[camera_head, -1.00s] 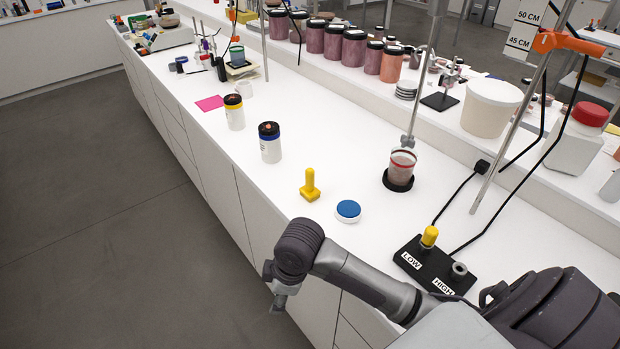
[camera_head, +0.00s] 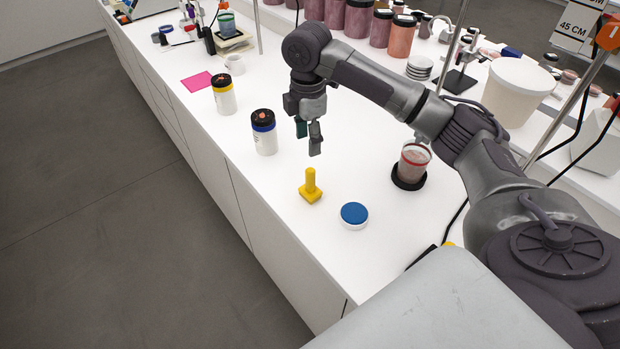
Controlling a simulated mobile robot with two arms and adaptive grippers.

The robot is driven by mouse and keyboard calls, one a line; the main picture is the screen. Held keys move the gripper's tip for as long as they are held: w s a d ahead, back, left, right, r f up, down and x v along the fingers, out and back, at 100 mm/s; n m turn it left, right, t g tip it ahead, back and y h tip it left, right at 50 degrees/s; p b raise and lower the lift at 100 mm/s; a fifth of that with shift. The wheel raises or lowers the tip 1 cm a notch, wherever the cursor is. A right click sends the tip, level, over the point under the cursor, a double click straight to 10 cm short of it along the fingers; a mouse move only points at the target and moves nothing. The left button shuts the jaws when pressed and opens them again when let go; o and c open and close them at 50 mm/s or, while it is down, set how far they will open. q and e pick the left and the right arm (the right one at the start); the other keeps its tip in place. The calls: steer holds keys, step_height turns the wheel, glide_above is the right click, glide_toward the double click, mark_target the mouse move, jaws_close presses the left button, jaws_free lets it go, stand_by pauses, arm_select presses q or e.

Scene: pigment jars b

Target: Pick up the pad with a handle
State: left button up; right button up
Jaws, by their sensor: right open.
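The yellow pad with an upright handle (camera_head: 311,187) stands on the white counter near its front edge. My right gripper (camera_head: 308,143) hangs pointing down above the counter, behind and above the pad in the picture. Its two fingers are apart with nothing between them, and it does not touch the pad. My left gripper is not in view.
A round blue-topped lid (camera_head: 354,214) lies right of the pad. A blue-banded jar (camera_head: 264,132) and a yellow-banded jar (camera_head: 223,95) stand to the left. A glass of reddish liquid (camera_head: 412,163) stands to the right.

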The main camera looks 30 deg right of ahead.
glide_above(309, 179)
steer(key=w, duration=0.1)
steer(key=f, duration=0.2)
steer(key=f+p, duration=0.1)
steer(key=f, duration=0.1)
steer(key=shift+d+f, duration=0.2)
steer(key=shift+f, duration=0.05)
steer(key=shift+w+d+f, duration=0.1)
steer(key=shift+f, duration=0.5)
steer(key=shift+w+d+f, duration=0.1)
steer(key=shift+f, duration=0.5)
steer(key=shift+w+f, duration=0.1)
steer(key=shift+f, duration=0.15)
steer(key=f+p, duration=0.1)
steer(key=f, duration=0.1)
steer(key=s+f+p, duration=0.1)
steer(key=f, duration=0.1)
steer(key=shift+a, duration=0.1)
steer(key=shift+w+f, duration=0.15)
steer(key=shift+f, duration=0.45)
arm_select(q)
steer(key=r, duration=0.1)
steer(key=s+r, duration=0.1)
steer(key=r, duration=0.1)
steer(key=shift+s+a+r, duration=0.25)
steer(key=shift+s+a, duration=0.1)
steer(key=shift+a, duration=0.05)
